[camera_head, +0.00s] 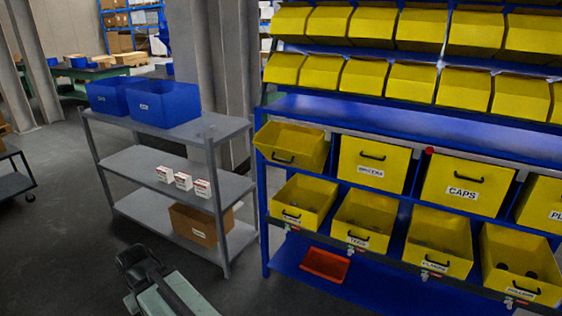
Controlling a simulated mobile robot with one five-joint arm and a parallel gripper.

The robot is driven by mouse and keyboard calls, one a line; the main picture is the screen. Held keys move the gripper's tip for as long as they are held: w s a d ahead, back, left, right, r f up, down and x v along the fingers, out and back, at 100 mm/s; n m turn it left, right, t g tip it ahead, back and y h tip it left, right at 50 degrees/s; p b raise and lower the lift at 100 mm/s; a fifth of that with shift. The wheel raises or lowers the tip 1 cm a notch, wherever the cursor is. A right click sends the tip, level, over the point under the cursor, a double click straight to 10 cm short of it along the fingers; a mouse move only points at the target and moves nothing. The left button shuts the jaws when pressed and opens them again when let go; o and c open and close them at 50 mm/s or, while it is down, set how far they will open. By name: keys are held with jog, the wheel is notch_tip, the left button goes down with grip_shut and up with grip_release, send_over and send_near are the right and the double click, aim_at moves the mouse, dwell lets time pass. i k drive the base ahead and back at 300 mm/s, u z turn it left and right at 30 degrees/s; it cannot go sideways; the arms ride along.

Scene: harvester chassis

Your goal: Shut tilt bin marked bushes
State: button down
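A yellow tilt bin (291,146) at the left end of the upper bin row on the blue rack is tipped forward and open. Its black handle shows on the front, but no label is readable, so I cannot confirm the word bushes. Beside it, the tilt bin with a blurred label (372,163) and the one marked CAPS (466,186) stand shut. My gripper (137,260) is low at the bottom left, over the floor, well apart from the rack. Its fingers are dark and too small to tell open or shut.
Open yellow bins (303,203) fill the row below the tilt bins. A red tray (325,264) lies on the rack's bottom shelf. A grey shelf cart (222,187) with blue bins (166,103), white boxes and a cardboard box stands left of the rack. Floor in front is clear.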

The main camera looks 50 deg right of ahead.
aim_at(297, 146)
jog(key=u, duration=0.2)
jog(key=i, duration=0.95)
jog(key=z, duration=0.35)
